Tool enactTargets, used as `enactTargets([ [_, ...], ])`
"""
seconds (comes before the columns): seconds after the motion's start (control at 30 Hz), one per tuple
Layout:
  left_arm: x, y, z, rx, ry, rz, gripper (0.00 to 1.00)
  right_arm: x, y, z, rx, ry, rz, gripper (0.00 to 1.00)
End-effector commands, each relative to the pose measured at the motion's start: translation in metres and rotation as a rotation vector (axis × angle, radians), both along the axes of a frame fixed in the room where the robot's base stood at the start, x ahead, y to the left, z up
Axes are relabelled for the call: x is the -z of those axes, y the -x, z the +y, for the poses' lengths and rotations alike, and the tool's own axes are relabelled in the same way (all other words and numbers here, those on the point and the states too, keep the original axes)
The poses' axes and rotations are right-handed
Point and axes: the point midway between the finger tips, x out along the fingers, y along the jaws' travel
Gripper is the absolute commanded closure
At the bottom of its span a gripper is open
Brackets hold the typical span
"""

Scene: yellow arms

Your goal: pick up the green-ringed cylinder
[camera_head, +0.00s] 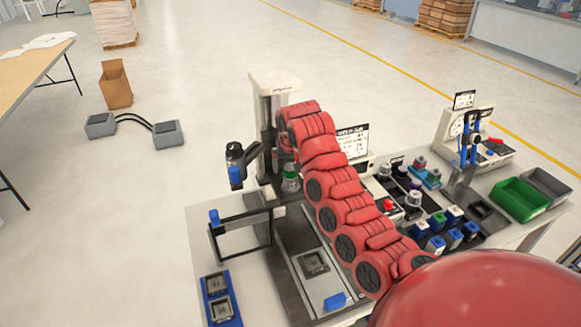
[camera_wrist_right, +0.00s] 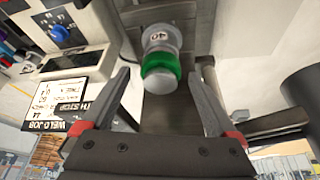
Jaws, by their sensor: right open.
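The green-ringed cylinder (camera_wrist_right: 158,83) is grey-white with a green band and a dark-marked top. It shows in the wrist view between and just beyond the tips of my right gripper (camera_wrist_right: 167,75), which is open and empty. Free space shows between the cylinder and each finger. In the head view the cylinder (camera_head: 290,184) stands upright at the machine column, left of my red right arm. The right gripper's fingers are mostly hidden there by the arm. My left gripper is not in view.
The machine's pale column (camera_head: 273,80) rises close behind the cylinder. A black frame (camera_head: 240,241) with a blue knob stands left. Right of my arm are several coloured parts, a green bin (camera_head: 518,199) and a grey bin (camera_head: 546,184). A WELD JOB sign (camera_wrist_right: 62,103) is near the left finger.

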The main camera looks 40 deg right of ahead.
Motion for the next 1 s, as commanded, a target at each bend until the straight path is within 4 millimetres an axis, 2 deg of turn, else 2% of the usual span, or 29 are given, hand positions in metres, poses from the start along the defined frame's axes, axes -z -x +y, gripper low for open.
enactTargets([
  [0.17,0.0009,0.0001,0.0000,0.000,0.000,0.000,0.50,0.0010,-0.0004,-0.0002,0.001,0.000,-0.001,0.06],
  [0.6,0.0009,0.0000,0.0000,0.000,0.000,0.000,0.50,0.0012,0.0000,-0.0001,0.001,0.000,0.000,0.86],
  [0.7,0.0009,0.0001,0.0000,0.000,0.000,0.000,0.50,0.0013,0.0000,-0.0002,0.001,0.000,0.000,1.00],
  [1.0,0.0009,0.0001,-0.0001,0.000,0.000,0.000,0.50,0.0003,-0.0001,-0.0001,0.001,0.000,0.000,1.00],
])
